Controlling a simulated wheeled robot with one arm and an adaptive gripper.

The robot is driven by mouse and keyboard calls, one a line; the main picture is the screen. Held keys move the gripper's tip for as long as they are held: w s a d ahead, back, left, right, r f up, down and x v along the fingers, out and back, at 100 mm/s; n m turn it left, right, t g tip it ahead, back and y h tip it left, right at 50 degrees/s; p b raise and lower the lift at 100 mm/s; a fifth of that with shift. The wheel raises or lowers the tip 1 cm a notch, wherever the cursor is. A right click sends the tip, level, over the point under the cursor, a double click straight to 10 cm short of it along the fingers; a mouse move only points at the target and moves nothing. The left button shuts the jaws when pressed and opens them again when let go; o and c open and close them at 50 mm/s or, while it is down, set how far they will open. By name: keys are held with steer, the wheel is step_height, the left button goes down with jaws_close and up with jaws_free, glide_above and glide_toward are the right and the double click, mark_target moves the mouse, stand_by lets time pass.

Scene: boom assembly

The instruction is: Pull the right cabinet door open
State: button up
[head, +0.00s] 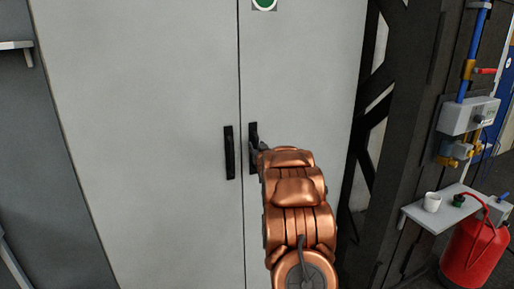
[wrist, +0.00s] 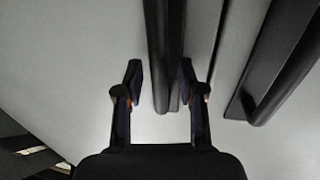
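The right cabinet door (head: 305,75) is light grey and shut, flush with the left door along a thin dark seam. Its black vertical handle (head: 252,132) is partly hidden behind my gripper (head: 259,147) in the head view. In the wrist view my gripper (wrist: 161,85) is open, with one finger on each side of this handle (wrist: 165,50). The right-hand fingertip is close to the handle, and I cannot tell whether it touches. A clear gap shows on the other side.
The left door (head: 145,120) has its own black handle (head: 230,152) close by, also in the wrist view (wrist: 275,65). A dark steel frame (head: 385,130) stands right of the cabinet. Farther right are a small shelf (head: 418,214) with a white cup (head: 432,202) and a red extinguisher (head: 470,252).

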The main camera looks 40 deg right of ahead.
jaws_close()
stand_by(0.5)
